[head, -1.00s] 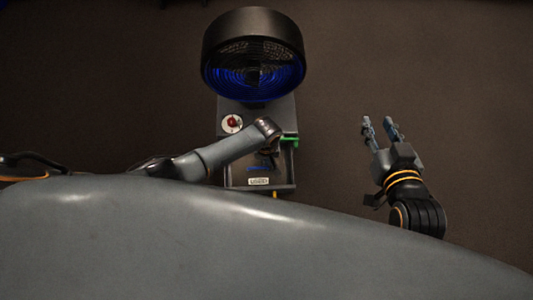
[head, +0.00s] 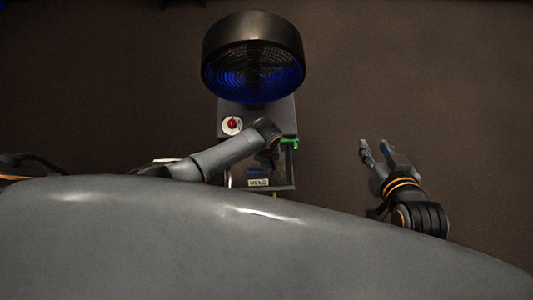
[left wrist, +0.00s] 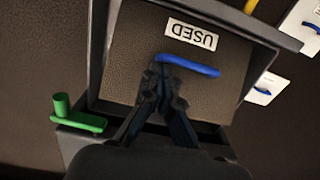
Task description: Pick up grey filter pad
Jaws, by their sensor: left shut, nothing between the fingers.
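A flat brownish-grey panel (left wrist: 135,45) with a blue handle (left wrist: 187,65) lies in a dark tray marked USED. It appears to be the grey filter pad, though its colour is close to the floor's. My left gripper (left wrist: 162,78) is shut and empty, with its fingertips at or just over the panel beside the blue handle; contact cannot be told. In the head view the left gripper (head: 270,160) is mostly hidden by its own arm above the tray (head: 288,178). My right gripper (head: 375,147) is open and empty, out to the right.
A black round housing (head: 253,35) with a blue-lit grille stands behind the tray. A red knob (head: 232,124) and a green lever (left wrist: 80,116) sit nearby. Floor to the right is clear.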

